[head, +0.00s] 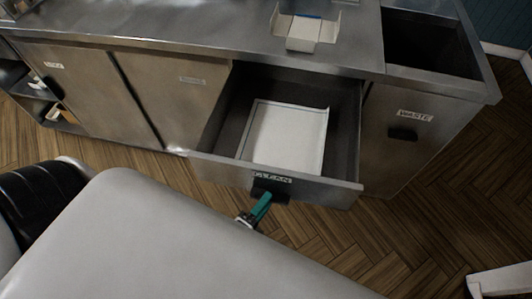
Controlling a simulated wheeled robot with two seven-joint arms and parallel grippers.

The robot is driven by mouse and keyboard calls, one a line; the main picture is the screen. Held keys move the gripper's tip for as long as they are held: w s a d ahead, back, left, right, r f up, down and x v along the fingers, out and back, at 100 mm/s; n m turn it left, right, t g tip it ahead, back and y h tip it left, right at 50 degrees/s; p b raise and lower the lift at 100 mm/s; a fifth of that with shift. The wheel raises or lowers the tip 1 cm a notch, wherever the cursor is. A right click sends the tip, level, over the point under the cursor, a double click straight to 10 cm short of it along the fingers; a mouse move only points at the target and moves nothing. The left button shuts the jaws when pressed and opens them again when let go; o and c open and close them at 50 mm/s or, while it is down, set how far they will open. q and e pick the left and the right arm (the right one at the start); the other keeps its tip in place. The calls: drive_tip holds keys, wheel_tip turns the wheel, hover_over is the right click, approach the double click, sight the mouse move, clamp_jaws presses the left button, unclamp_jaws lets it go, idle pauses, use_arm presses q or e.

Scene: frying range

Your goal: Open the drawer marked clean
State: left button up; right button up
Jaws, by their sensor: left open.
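The drawer marked clean (225,171) stands pulled out from the steel counter, its label on the front panel. A white tray or sheet (290,135) lies inside it. Its dark handle (278,193) is below the label. My left gripper (262,206), with a teal finger, is at the handle's lower left edge. It is open; whether it touches the handle I cannot tell. My pale arm hides part of the gripper and the floor. My right gripper is not in view.
A waste cabinet (419,135) with a dark handle stands right of the drawer, under an open bin hole (425,45). A small open white box (305,30) sits on the countertop (200,25). Closed cabinet doors (180,95) are at left.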

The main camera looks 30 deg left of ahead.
use_arm(q)
drive_tip(key=s+a+b, duration=0.1)
drive_tip(key=s+b, duration=0.1)
drive_tip(key=s, duration=0.8)
drive_tip(key=shift+s, duration=0.4)
drive_tip(key=shift+a+f, duration=0.1)
